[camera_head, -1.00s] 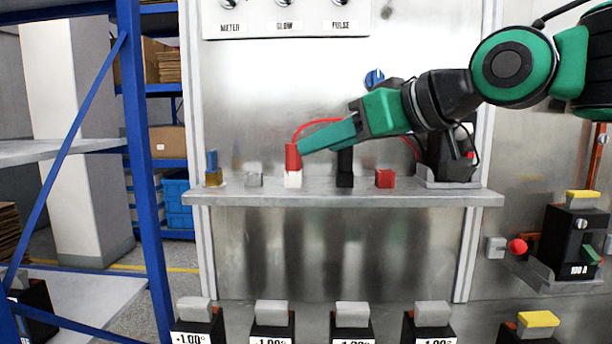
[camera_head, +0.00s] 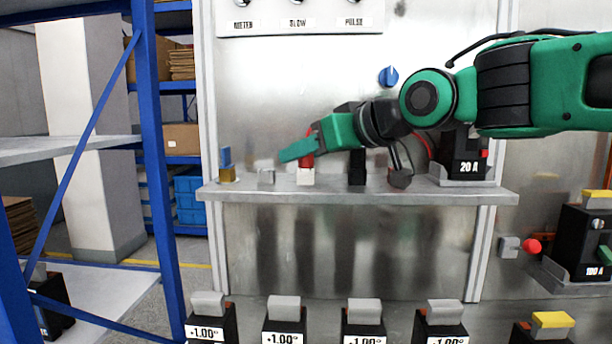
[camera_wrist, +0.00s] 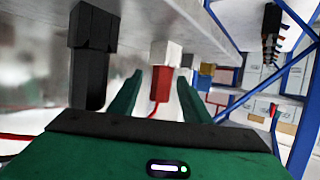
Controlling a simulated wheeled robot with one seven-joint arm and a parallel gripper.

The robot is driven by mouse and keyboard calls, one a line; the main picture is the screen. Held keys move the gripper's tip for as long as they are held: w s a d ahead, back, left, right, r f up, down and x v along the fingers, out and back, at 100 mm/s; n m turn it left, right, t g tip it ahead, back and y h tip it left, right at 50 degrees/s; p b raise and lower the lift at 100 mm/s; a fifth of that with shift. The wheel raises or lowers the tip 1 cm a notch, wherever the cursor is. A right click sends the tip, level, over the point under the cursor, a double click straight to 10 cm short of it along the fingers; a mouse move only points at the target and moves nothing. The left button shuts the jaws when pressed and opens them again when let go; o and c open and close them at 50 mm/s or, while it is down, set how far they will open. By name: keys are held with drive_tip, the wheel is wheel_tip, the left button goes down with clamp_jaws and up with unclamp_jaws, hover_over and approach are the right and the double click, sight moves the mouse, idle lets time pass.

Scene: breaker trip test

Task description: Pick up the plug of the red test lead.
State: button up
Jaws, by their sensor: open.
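The red plug (camera_head: 306,161) stands upright in a white socket (camera_head: 306,178) on the metal shelf. Its upper part is partly hidden by my gripper in the head view. My gripper (camera_head: 284,155) is open; in the head view a green finger crosses in front of the plug and reaches past its left side. In the wrist view, the red plug (camera_wrist: 160,83) and white socket (camera_wrist: 165,53) appear between my two spread fingers (camera_wrist: 160,88). The red lead leaves the plug's end there. I cannot tell whether either finger touches the plug.
A black plug (camera_head: 357,162) stands right of the red one. A small grey block (camera_head: 265,176) and a blue-and-gold plug (camera_head: 226,165) stand to the left. A 20 A breaker (camera_head: 466,160) is at the right end of the shelf (camera_head: 330,194).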

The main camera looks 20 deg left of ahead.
clamp_jaws()
drive_tip(key=shift+r, duration=0.15)
